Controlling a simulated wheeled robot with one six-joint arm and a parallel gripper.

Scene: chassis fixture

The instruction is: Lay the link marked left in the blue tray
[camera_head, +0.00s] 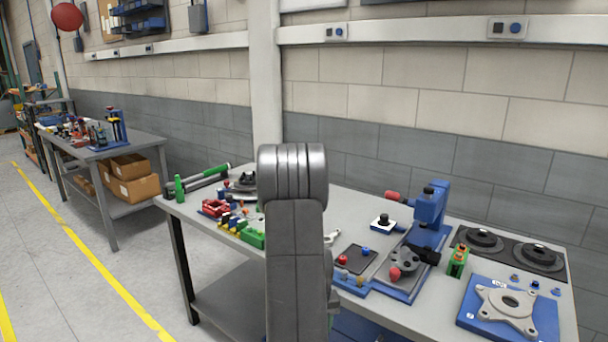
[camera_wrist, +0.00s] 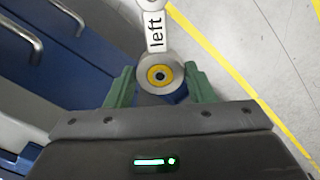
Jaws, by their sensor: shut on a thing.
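The link marked left (camera_wrist: 156,38) is a pale bar with a black "left" label and a round end with a yellow ring. My gripper (camera_wrist: 160,82) is shut on this round end, with a green finger on each side. The link's far end runs out of the top of the wrist view. In the head view my arm hides the gripper and the held link. I cannot make out a blue tray for certain in either view.
The workbench (camera_head: 455,322) carries a blue fixture with a grey plate (camera_head: 508,304), a blue press (camera_head: 430,205) and small coloured parts. In the wrist view, blue drawers (camera_wrist: 70,70) with metal handles are at the left; floor with a yellow line (camera_wrist: 235,70) is at the right.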

